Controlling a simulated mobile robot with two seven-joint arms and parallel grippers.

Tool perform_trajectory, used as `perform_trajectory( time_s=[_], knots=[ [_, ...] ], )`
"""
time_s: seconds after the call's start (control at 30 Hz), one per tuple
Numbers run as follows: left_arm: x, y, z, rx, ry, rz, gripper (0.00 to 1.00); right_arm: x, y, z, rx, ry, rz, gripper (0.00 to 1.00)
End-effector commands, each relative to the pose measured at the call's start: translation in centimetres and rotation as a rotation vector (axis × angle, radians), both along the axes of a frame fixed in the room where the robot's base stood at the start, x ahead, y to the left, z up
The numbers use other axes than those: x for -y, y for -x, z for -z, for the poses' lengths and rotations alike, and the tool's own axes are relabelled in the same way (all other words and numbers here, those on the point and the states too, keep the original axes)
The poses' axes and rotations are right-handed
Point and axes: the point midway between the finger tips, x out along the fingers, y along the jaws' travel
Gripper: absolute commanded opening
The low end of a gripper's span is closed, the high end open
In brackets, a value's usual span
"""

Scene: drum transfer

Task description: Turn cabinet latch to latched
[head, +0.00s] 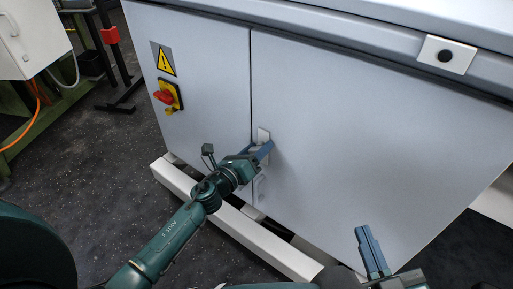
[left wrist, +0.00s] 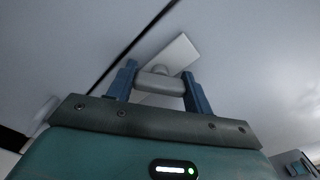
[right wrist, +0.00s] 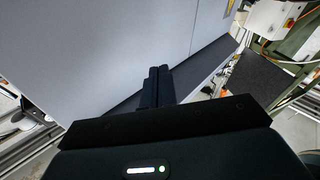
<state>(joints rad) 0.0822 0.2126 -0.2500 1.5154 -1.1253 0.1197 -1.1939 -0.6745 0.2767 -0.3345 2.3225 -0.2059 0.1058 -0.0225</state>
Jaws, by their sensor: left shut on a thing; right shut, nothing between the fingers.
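The cabinet latch has a pale plate (head: 263,134) on the grey cabinet door (head: 370,140), just right of the door seam. My left gripper (head: 263,152) is at the latch and covers most of its handle in the head view. In the left wrist view the grey rounded handle (left wrist: 160,83) lies crosswise between the two blue fingers, in front of the tilted plate (left wrist: 178,54). My left gripper (left wrist: 160,85) is shut on the handle. My right gripper (head: 370,250) is shut and empty, apart from the cabinet, and its closed fingers (right wrist: 157,86) show in the right wrist view.
The left cabinet panel carries a red and yellow rotary switch (head: 167,96) and a yellow warning sign (head: 163,58). A white base rail (head: 235,222) runs along the floor before the cabinet. A black round button (head: 445,56) sits on the upper edge. Open floor lies left.

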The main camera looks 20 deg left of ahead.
Motion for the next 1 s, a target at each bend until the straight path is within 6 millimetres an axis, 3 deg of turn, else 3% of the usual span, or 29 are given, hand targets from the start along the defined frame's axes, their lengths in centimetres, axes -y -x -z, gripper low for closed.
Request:
perform_trajectory(
  time_s=[0.6,1.0],
  knots=[
    [-0.1,0.0,-0.1,-0.200,0.550,-0.001,0.28,0.9,-0.4,-0.2,-0.121,0.013,0.046,0.00],
    [-0.1,0.0,0.0,-0.299,0.822,-0.002,0.28,1.3,-0.3,0.0,-0.218,0.020,0.064,0.00]
  ],
)
